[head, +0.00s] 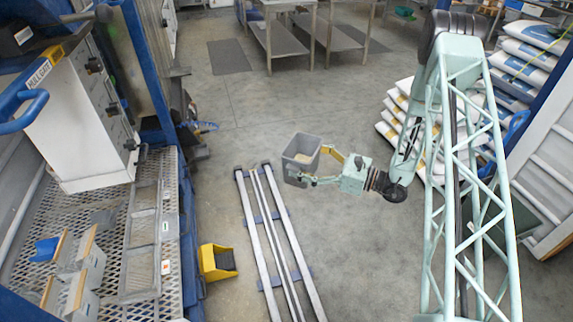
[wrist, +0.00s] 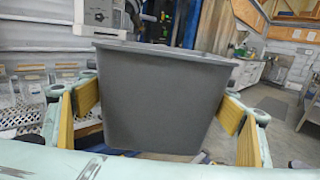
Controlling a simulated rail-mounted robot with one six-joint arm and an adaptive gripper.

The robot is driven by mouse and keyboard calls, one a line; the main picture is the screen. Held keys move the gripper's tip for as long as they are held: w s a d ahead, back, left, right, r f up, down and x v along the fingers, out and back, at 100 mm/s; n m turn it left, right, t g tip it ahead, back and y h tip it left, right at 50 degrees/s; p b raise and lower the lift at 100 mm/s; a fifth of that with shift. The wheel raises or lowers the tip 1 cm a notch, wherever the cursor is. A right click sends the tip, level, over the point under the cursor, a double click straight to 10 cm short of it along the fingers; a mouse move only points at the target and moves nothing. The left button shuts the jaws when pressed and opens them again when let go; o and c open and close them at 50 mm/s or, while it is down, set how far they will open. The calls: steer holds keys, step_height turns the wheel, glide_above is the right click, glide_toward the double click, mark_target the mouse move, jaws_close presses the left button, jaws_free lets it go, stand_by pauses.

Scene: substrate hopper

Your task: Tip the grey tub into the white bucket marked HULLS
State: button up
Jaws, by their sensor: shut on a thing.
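The grey tub (head: 302,158) is in my gripper (head: 313,165), held up over the rails in the middle of the head view. It is roughly upright, with a little pale material visible inside. In the wrist view the tub (wrist: 165,100) fills the middle, with a yellow finger pad at each side of it. My gripper is shut on the tub. I cannot make out a white bucket marked HULLS in either view.
A white cabinet (head: 85,115) stands at the left above a mesh deck (head: 110,220) with small grey bins (head: 92,262) and a blue scoop (head: 45,249). A yellow bin (head: 212,263) sits on the floor. Stacked sacks (head: 520,65) stand at right.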

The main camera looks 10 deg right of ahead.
steer(key=shift+s+d+r+t, duration=0.15)
steer(key=shift+d+r, duration=0.1)
steer(key=shift+d, duration=0.3)
steer(key=shift+s+d+r+t, duration=0.15)
steer(key=shift+d+r, duration=0.1)
steer(key=shift+d, duration=0.25)
